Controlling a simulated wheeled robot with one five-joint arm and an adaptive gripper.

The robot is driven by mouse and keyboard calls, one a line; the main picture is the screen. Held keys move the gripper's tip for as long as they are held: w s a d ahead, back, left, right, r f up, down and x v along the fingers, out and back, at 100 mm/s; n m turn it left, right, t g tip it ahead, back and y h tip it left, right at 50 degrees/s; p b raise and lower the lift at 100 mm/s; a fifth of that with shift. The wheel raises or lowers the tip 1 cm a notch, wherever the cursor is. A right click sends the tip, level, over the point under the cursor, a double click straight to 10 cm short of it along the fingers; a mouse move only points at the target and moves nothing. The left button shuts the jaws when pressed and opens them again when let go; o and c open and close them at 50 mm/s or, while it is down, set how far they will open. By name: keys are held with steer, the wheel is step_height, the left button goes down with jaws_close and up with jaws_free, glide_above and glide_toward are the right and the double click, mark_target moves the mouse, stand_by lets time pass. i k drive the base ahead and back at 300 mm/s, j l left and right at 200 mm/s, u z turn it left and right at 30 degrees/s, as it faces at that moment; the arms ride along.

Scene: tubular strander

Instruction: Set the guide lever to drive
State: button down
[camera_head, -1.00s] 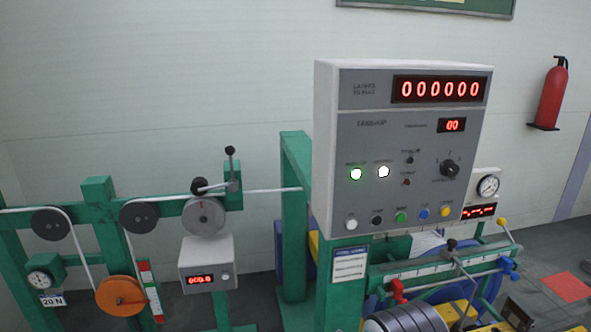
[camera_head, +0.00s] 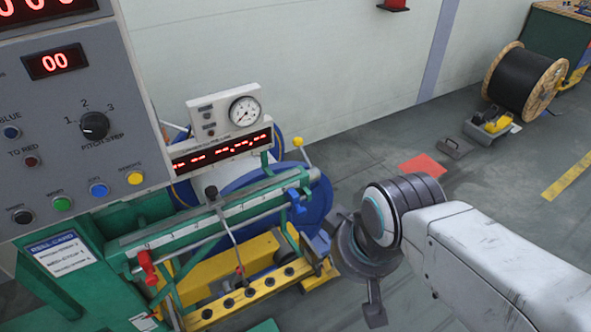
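A slim lever with a black ball knob (camera_head: 211,192) stands at the middle of the ruled guide rail (camera_head: 190,228) on the green take-up frame. Its grey rod slants down and right across the rail. I cannot tell for certain that this is the guide lever, and no drive marking is legible. A second short lever with a yellow knob (camera_head: 298,142) rises at the rail's right end. My gripper (camera_head: 372,285) is right of the frame, apart from both levers, largely hidden behind my wrist. Its dark fingers show only in part, so its opening is unclear.
A grey control panel (camera_head: 75,120) fills the left side. A gauge box (camera_head: 230,120) stands behind the rail. Red (camera_head: 148,268) and blue (camera_head: 296,200) clamps sit on the rail. A yellow bar (camera_head: 250,292) crosses below. Open floor lies right, with a cable reel (camera_head: 525,80).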

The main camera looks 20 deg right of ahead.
mark_target(315, 172)
steer(key=l, duration=0.2)
steer(key=i+l, duration=0.15)
steer(key=l+u, duration=0.4)
steer(key=u, duration=0.15)
steer(key=l+u, duration=0.4)
steer(key=u, duration=0.15)
steer(key=k+l+u, duration=0.1)
steer(key=l+u, duration=0.25)
steer(key=u, duration=0.2)
steer(key=k+l+u, duration=0.15)
steer(key=l+u, duration=0.15)
steer(key=u, duration=0.25)
steer(key=k+l+u, duration=0.25)
steer(key=u, duration=0.3)
steer(key=k+l+u, duration=0.1)
steer(key=k+u, duration=0.15)
steer(key=u, duration=0.3)
steer(key=k+u, duration=0.25)
steer(key=u, duration=0.3)
steer(key=k+u, duration=0.25)
steer(key=u, duration=0.3)
